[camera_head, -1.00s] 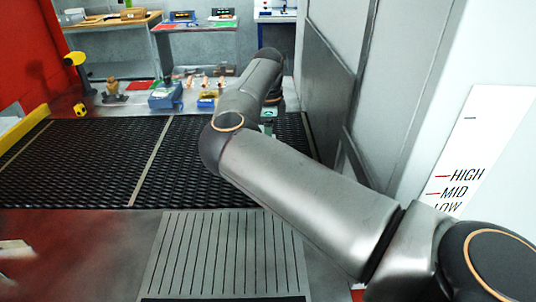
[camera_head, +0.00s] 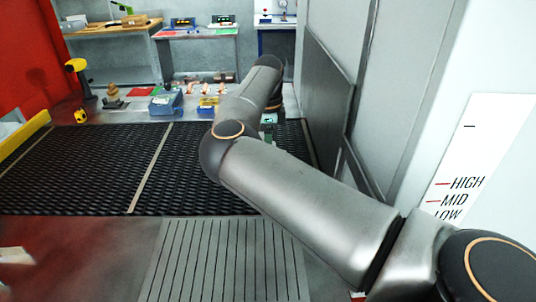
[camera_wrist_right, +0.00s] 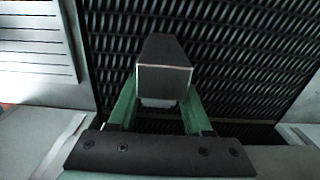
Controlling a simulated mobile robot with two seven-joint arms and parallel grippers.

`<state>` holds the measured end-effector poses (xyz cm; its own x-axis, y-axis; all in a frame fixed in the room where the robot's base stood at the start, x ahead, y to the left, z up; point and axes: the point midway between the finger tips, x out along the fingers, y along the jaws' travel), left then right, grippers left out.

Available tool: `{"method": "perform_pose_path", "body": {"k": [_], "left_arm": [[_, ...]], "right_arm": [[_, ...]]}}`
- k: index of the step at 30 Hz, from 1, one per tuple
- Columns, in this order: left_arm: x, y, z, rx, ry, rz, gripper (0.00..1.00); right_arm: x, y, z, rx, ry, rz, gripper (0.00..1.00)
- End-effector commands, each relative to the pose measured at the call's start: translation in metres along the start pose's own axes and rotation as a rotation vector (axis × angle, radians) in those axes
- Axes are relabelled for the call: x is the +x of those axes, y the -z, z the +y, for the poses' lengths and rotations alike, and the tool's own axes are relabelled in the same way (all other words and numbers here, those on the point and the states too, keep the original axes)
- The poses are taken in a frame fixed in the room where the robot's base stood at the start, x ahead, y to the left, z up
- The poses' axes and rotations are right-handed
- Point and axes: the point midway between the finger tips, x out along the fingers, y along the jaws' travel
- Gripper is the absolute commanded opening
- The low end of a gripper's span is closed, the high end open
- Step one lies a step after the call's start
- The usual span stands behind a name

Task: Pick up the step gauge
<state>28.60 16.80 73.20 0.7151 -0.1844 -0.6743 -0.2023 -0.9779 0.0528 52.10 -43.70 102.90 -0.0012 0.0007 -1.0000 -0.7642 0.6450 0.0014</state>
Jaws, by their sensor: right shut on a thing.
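In the right wrist view, a dark grey block with a pale lower edge (camera_wrist_right: 163,79) sits between the green fingers of my right gripper (camera_wrist_right: 162,97). The gripper is shut on it. I take it to be the step gauge, though its steps do not show. The block is over the black mesh belt (camera_wrist_right: 240,60); I cannot tell whether it touches the belt. In the head view my right arm hides most of the gripper and the block. My left gripper is not clearly seen in the head view.
The mesh belt (camera_head: 80,165) runs across the head view, with a ribbed grey plate (camera_head: 215,260) before it. Behind stand a yellow scanner-like tool (camera_head: 76,65), blue bins (camera_head: 165,103) and workbenches. A grey cabinet wall (camera_head: 345,90) stands close on the right.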

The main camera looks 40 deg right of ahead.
Motion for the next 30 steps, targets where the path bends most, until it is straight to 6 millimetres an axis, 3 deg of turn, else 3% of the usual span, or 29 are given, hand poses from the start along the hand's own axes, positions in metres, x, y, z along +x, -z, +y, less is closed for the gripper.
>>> {"method": "perform_pose_path", "body": {"k": [5,11,24,30], "left_arm": [[0.000,0.000,0.000,0.000,0.000,0.000,0.45],[0.000,0.000,0.000,0.000,0.000,0.000,0.45],[-0.006,0.007,0.000,0.000,0.000,0.000,0.45],[-0.023,0.025,0.002,0.000,0.000,-0.001,0.45]], "right_arm": [[-0.012,0.000,-0.001,0.000,0.004,0.000,0.00],[-0.044,0.000,-0.002,0.000,0.007,0.000,0.00],[-0.176,0.001,-0.001,-0.001,0.006,0.001,0.00],[-0.237,0.000,0.000,-0.002,0.004,-0.004,0.00]]}}
